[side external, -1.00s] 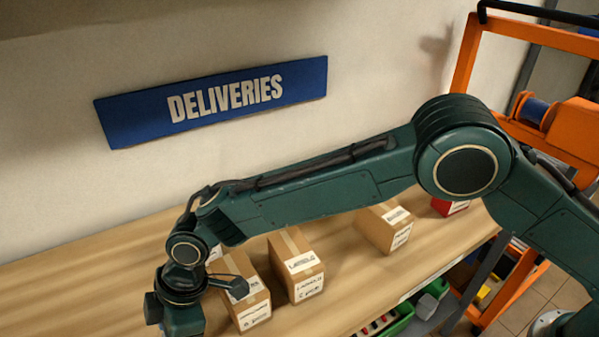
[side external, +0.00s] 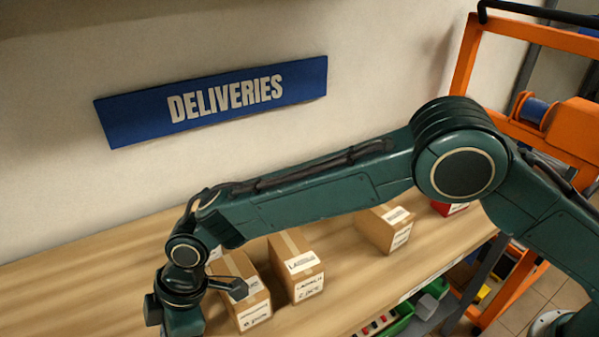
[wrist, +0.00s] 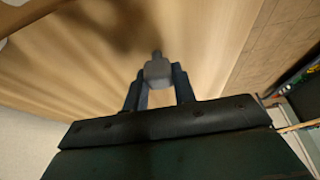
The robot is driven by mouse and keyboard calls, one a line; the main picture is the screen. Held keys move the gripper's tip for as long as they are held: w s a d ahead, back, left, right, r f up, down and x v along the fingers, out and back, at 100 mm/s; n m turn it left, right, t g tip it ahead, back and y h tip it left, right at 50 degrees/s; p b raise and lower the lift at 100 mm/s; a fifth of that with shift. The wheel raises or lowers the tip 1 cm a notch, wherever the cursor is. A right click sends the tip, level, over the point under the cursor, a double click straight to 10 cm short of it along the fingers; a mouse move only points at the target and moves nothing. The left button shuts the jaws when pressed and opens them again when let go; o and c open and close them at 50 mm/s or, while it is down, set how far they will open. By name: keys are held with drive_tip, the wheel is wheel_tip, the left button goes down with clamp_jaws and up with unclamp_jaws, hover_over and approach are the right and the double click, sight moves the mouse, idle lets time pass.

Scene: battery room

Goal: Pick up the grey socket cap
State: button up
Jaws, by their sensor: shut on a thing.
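The grey socket cap (wrist: 157,70) shows in the wrist view as a small grey block with a narrower stub at its far end. My gripper (wrist: 158,82) is shut on it, with one dark finger on each side. Whether the cap touches the bench top or hangs above it, I cannot tell. In the side external view my wrist is at the lower left, and the fingertips and the cap are out of the frame below.
The wooden bench (side external: 70,290) is largely clear at the left. Cardboard boxes (side external: 295,265) stand close to the right of my wrist, with another box (side external: 384,230) farther right. Green bins (side external: 398,322) sit below the front edge. A blue DELIVERIES sign (side external: 215,100) is on the wall.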

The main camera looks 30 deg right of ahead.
wheel_tip(320, 180, up, 20)
idle(0.9)
drive_tip(key=shift+w, duration=0.1)
idle(0.4)
